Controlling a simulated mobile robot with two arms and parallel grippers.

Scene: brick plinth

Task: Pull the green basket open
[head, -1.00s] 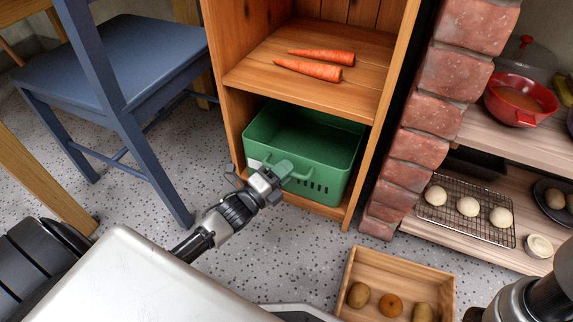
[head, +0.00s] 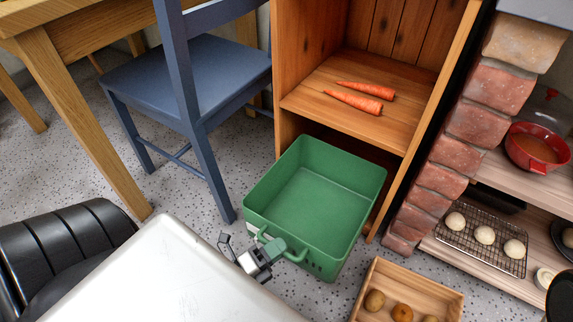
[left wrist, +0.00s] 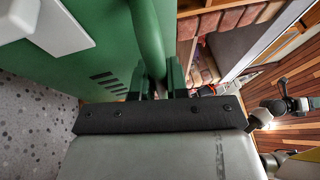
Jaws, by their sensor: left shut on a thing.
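The green basket (head: 318,205) sticks far out of the lower bay of the wooden cabinet and looks empty inside. Its handle (head: 294,256) is on the front side facing me. My left gripper (head: 270,247) is shut on this handle. In the left wrist view the handle (left wrist: 148,35) runs as a green bar down between the fingers of my left gripper (left wrist: 157,82), with the basket's slotted front wall (left wrist: 85,65) to the left. An arm end, seemingly my right gripper (left wrist: 290,104), shows small at the right of that view; its jaws are unclear.
Two carrots (head: 355,98) lie on the cabinet shelf (head: 318,95) above. A blue chair (head: 190,80) stands left of the basket. A brick pillar (head: 455,150) is on the right. A wooden crate (head: 440,285) with potatoes sits on the floor at front right.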

